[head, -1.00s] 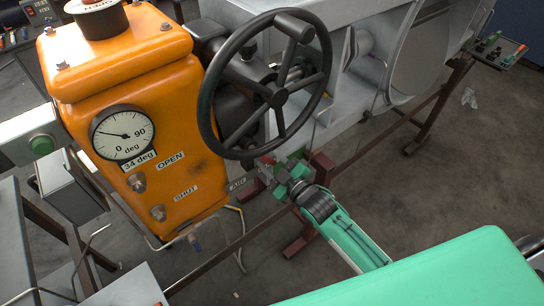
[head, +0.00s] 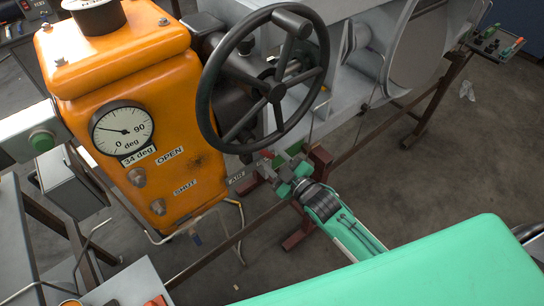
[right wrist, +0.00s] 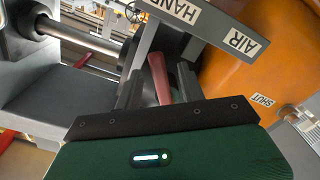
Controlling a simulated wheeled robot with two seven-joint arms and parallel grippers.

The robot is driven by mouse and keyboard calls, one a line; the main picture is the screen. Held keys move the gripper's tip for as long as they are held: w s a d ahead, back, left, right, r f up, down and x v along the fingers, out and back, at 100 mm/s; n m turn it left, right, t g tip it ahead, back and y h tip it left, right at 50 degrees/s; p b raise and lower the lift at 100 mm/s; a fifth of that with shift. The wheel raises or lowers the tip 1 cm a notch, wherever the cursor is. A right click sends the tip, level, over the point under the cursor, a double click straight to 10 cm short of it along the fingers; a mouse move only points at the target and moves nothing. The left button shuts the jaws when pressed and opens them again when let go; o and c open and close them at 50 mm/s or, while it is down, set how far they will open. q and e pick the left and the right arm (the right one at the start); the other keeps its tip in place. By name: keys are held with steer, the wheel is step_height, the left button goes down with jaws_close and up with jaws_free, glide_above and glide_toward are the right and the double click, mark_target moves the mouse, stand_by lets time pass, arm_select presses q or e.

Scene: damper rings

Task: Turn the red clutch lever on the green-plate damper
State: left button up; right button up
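The red clutch lever (right wrist: 160,78) stands between the two dark fingers of my right gripper (right wrist: 158,88) in the right wrist view, with a narrow gap showing on each side. In the head view the lever is a small red spot (head: 267,154) below the handwheel, partly hidden by my right gripper (head: 272,168). A label plate reading HAND and AIR (right wrist: 215,25) lies beyond the fingers. The dial (head: 122,129) on the orange housing (head: 170,100) has a 34 deg tag under it. My left gripper is out of view.
A large black handwheel (head: 205,90) stands directly above my right gripper. Dark red frame rails (head: 345,150) run below and behind it. A grey duct (head: 365,75) is at the back. Open floor (head: 440,160) lies to the right.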

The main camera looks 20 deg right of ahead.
steer(key=shift+s, duration=0.1)
steer(key=p+v, duration=0.1)
steer(key=v, duration=0.4)
steer(key=shift+s+d+p, duration=0.15)
steer(key=shift+s+p, duration=0.2)
steer(key=shift+s, duration=0.05)
stand_by(0.4)
steer(key=s+d+f+m+g+h, duration=0.2)
steer(key=s+f, duration=0.1)
steer(key=f, duration=0.9)
steer(key=s+d+f+m+g+h, duration=0.1)
steer(key=s+d+f+g, duration=0.2)
steer(key=f, duration=0.8)
steer(key=s+d+f+m+g+h, duration=0.2)
steer(key=s+f, duration=0.2)
steer(key=f, duration=0.8)
steer(key=s+f+m+g, duration=0.1)
steer(key=s+f+g, duration=0.2)
steer(key=s+f, duration=0.3)
steer(key=s+d+f+m+g+h, duration=0.1)
steer(key=s+f, duration=0.6)
steer(key=s, duration=0.7)
steer(key=s+f+m+g, duration=0.1)
steer(key=s+f+g, duration=0.3)
steer(key=s, duration=0.7)
step_height(320, 180, down, 3)
steer(key=shift+d+r+m+g+h, duration=0.1)
steer(key=shift+d+m+g+h, duration=0.2)
steer(key=shift+m+h, duration=0.1)
